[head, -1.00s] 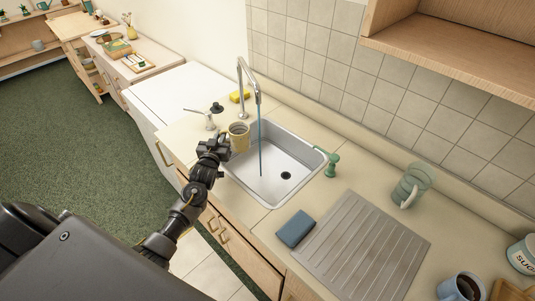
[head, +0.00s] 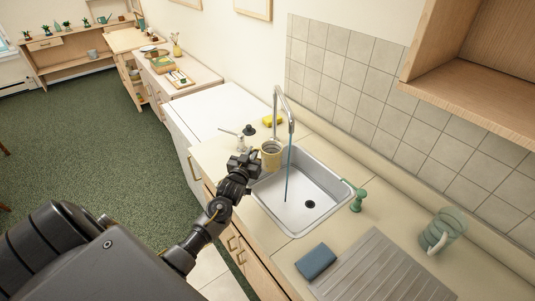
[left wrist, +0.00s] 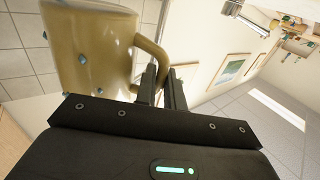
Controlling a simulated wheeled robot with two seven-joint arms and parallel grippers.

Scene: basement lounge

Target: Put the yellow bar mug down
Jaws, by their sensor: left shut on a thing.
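The yellow bar mug (head: 271,157) is upright at the left end of the sink in the head view. It also fills the upper left of the left wrist view (left wrist: 92,50), with its handle toward my fingers. My left gripper (head: 254,160) is shut on its handle; the left wrist view shows the fingers (left wrist: 163,85) at the handle. Whether the mug's base touches anything is hidden. My right gripper is not in view.
The steel sink (head: 262,196) has a stream of water running from the tap (head: 281,97). A white counter (head: 215,100) behind looks clear.

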